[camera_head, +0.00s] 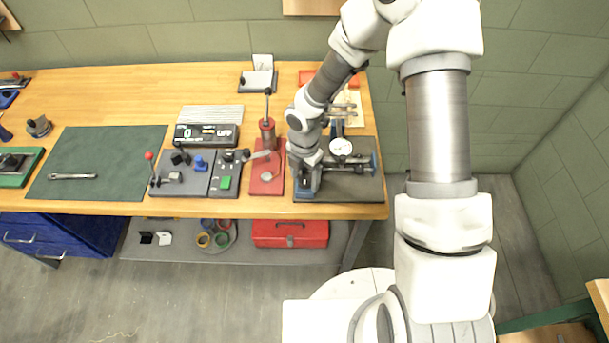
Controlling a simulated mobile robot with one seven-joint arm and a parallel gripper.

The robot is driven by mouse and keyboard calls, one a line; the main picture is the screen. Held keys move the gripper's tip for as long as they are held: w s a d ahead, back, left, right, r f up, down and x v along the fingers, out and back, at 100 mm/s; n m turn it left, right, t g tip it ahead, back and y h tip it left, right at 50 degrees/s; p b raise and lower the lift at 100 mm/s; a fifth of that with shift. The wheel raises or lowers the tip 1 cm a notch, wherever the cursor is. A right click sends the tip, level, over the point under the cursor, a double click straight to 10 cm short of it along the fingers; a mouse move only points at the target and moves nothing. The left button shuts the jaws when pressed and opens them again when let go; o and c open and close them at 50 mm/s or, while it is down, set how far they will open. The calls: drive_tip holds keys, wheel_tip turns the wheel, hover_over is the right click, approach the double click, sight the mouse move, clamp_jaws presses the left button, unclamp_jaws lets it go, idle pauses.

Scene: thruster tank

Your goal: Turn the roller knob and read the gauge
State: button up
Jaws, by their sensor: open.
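A dial gauge (341,147) with a white round face stands on a dark fixture plate (347,188) at the right end of the workbench. Its reading is too small to make out. Dark rollers or shafts with knob-like ends (373,162) lie across the fixture behind and right of my gripper. I cannot tell which end is the roller knob. My gripper (305,190) points down over the left front part of the fixture plate, left of the gauge. It is open, and its fingertips are small and partly hidden. I cannot tell whether it touches anything.
A red press (267,178) stands close left of my gripper. Further left are a control panel with levers (185,178), a digital display (206,133) and a green mat (110,150) with a wrench (73,176). A red toolbox (290,233) sits on the shelf below.

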drive_tip(key=shift+c, duration=0.3)
clamp_jaws()
